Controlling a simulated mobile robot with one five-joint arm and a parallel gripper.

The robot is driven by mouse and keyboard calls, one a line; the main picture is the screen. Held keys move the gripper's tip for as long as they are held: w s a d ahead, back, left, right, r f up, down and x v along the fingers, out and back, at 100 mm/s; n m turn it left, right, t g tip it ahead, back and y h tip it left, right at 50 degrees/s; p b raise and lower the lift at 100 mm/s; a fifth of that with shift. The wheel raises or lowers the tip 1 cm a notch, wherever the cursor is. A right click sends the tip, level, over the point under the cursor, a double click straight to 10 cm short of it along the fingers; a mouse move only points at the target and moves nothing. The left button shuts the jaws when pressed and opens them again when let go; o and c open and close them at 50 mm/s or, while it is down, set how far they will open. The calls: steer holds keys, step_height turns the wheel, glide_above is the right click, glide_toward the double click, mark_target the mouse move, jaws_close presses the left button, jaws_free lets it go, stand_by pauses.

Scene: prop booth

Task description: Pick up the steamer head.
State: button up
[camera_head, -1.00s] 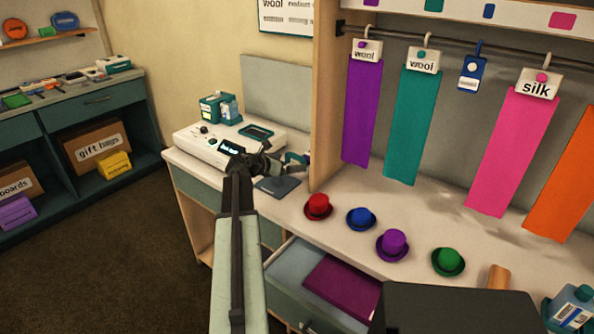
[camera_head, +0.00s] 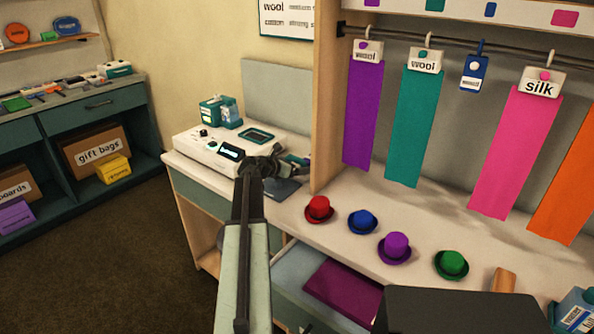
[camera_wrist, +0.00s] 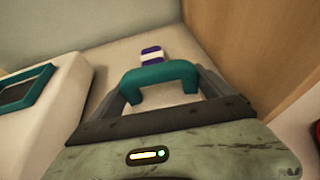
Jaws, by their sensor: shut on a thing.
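The steamer head appears to be the teal, arch-shaped piece (camera_wrist: 160,73) between my fingers in the wrist view. My gripper (camera_wrist: 160,92) is shut on it, with one finger at each side of the arch. In the head view my gripper (camera_head: 286,166) is low over the counter, just right of the white steamer unit (camera_head: 212,148). There the steamer head is mostly hidden by my gripper. I cannot tell whether it still touches the counter. A dark grey pad (camera_head: 284,188) lies below my gripper.
A small blue and white item (camera_wrist: 153,54) lies beyond the arch. A wooden partition (camera_head: 326,120) stands close to the right. Red (camera_head: 319,208), blue (camera_head: 363,221), purple (camera_head: 396,247) and green (camera_head: 452,264) hats line the counter. A drawer (camera_head: 300,268) hangs open in front.

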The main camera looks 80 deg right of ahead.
step_height(320, 180, up, 10)
steer(key=p, duration=1)
steer(key=shift+r, duration=0.15)
